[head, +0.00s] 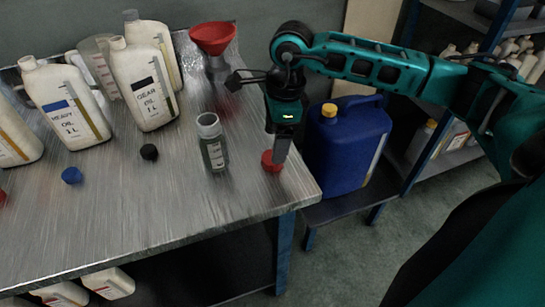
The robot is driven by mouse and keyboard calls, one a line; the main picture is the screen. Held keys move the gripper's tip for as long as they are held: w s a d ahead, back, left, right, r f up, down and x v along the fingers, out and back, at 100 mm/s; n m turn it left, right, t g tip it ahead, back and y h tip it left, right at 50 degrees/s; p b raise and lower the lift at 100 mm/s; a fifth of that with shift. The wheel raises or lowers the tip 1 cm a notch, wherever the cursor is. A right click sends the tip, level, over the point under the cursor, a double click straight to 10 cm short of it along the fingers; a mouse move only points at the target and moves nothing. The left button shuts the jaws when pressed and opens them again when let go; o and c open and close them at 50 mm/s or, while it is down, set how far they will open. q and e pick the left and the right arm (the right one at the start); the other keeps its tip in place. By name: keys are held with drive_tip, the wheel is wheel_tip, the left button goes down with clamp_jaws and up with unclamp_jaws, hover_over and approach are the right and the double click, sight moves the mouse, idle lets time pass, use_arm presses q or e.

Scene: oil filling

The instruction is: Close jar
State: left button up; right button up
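A small clear jar (212,146) with a grey label and dark contents stands upright on the metal table. Its mouth is open at the top. A red cap (271,161) is at the table's right edge, to the right of the jar. My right gripper (278,152) points down at the red cap, with its fingertip right beside or on it. I see the fingers nearly edge-on, so whether they are closed on the cap is unclear. My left gripper is not in view.
White oil bottles (143,90) stand at the table's left and back. A blue cap (72,175) and a black cap (149,152) lie in front of them. A red funnel (212,38) is behind the jar. A blue canister (345,145) stands beyond the table's right edge.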

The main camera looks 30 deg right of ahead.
sight(267, 164)
drive_tip(key=f, duration=0.5)
drive_tip(key=shift+w+a, duration=0.2)
drive_tip(key=shift+c, duration=0.3)
drive_tip(key=c, duration=1)
